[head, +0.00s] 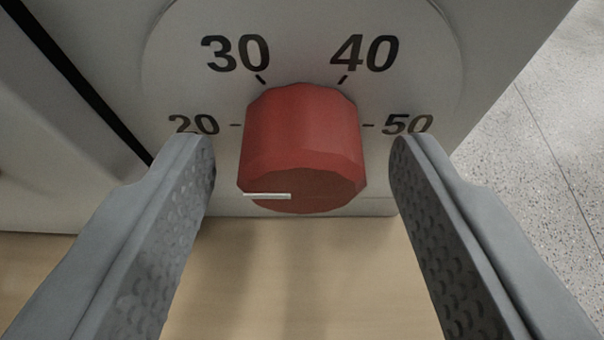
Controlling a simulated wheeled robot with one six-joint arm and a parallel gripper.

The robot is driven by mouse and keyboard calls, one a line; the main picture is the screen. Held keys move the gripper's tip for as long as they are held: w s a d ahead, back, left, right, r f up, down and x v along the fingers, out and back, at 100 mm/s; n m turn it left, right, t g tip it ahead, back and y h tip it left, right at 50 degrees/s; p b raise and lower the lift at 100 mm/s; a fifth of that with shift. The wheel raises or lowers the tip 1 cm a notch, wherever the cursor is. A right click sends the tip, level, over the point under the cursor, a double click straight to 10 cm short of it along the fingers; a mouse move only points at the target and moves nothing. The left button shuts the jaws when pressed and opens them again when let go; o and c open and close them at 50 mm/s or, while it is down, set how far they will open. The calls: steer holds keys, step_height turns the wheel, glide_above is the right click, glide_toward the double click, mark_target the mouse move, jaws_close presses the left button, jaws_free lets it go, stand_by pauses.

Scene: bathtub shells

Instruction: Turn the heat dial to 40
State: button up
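The heat dial is a red faceted knob (302,135) that sticks out from a round pale scale plate (305,40), in the middle of the head view. The plate is marked 20, 30, 40 and 50. A white pointer line (267,196) on the knob's front face runs to the left, toward the 20 side. The 40 mark (364,54) is at the upper right of the knob. My gripper (303,160) is open, with one finger to each side of the knob. A gap shows between each finger and the knob.
The plate is on a light grey housing (90,190) with a dark slanting groove at the left. A tan surface (290,280) lies below the knob. Grey speckled floor (550,130) shows at the right.

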steer(key=c, duration=0.9)
steer(key=shift+o, duration=0.2)
steer(key=m+y, duration=0.2)
steer(key=m, duration=0.1)
steer(key=shift+d+m+y, duration=0.2)
steer(key=shift+m+y, duration=0.1)
steer(key=m+y, duration=0.2)
steer(key=m, duration=0.1)
steer(key=shift+d+f+m+t, duration=0.1)
steer(key=shift+f+m+t, duration=0.05)
steer(key=shift+m+t, duration=0.25)
steer(key=m+y, duration=0.1)
steer(key=m, duration=0.1)
steer(key=m+t+y, duration=0.1)
steer(key=m, duration=0.2)
steer(key=shift+f+t, duration=0.15)
steer(key=shift+t, duration=0.15)
steer(key=m+t, duration=0.1)
steer(key=m, duration=0.2)
steer(key=m+t, duration=0.1)
steer(key=m, duration=0.2)
steer(key=shift+f+m+t, duration=0.15)
steer(key=shift+m+t, duration=0.15)
steer(key=shift+m, duration=0.1)
steer(key=shift+m+y, duration=0.3)
